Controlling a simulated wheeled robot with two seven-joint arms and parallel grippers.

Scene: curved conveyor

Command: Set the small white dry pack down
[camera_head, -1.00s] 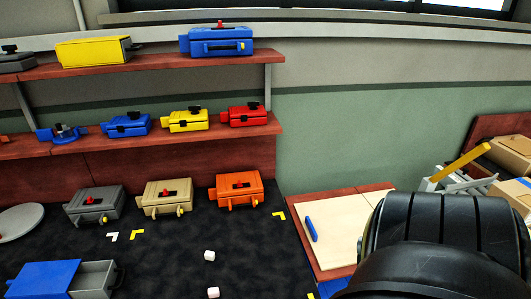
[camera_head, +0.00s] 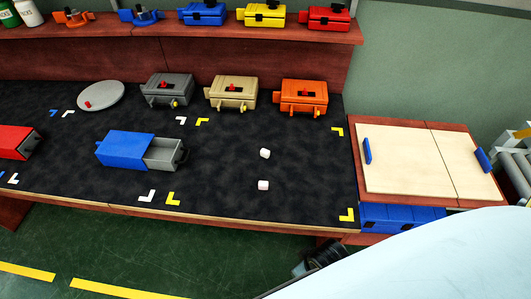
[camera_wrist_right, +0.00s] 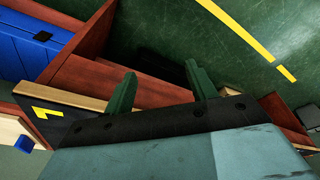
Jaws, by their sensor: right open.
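Two small white packs lie apart on the black mat of the table: one farther back (camera_head: 265,153) and one nearer the front (camera_head: 263,185). Which one is the dry pack, I cannot tell. My right gripper (camera_wrist_right: 160,82) shows in the right wrist view, with its two green fingers spread and nothing between them. It is near the table's front right corner, with floor behind it, away from both packs. In the head view a pale part of my arm fills the lower right, and no gripper shows. My left gripper is in neither current view.
A blue box with an open grey drawer (camera_head: 163,155) stands left of the packs. Grey (camera_head: 167,92), tan (camera_head: 231,94) and orange (camera_head: 302,97) boxes line the back. A wooden-topped side table (camera_head: 400,160) adjoins at right. The mat around the packs is clear.

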